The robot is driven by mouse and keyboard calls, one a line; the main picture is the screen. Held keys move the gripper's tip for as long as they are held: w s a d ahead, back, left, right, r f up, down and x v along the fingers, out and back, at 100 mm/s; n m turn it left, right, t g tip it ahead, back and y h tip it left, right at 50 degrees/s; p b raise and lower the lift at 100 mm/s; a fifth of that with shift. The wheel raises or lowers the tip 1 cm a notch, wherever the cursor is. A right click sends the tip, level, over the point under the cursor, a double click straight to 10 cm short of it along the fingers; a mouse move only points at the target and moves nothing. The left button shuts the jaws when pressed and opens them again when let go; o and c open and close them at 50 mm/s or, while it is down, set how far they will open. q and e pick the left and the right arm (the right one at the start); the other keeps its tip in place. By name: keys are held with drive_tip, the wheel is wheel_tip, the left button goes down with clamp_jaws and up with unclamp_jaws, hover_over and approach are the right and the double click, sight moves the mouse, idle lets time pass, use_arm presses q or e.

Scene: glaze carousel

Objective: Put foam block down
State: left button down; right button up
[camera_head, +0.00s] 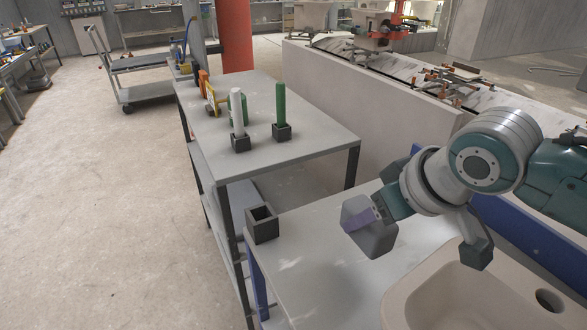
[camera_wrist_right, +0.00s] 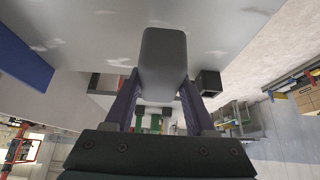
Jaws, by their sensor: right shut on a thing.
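The foam block (camera_head: 376,240) is a grey, rounded block. It is held over the near pale tabletop, left of the sink; I cannot tell how large the gap below it is. My right gripper (camera_head: 362,217) has its purple fingers shut on the block. In the right wrist view the foam block (camera_wrist_right: 163,62) sits between the two fingers of my right gripper (camera_wrist_right: 158,98) and sticks out past their tips, with the pale top beyond it. My left gripper is not in view.
An empty dark square holder (camera_head: 262,224) stands at the near tabletop's left corner. The sink (camera_head: 400,300) is at the lower right. On the far table (camera_head: 310,125), a white stick (camera_head: 237,105) and a green stick (camera_head: 280,103) stand in dark holders. The near tabletop (camera_head: 310,270) is clear around the block.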

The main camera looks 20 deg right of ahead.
sight(365, 241)
drive_tip(key=shift+f+b, duration=0.55)
drive_tip(key=shift+f, duration=2)
drive_tip(key=shift+f, duration=0.1)
drive_tip(key=shift+f, duration=0.1)
drive_tip(key=o, duration=1.3)
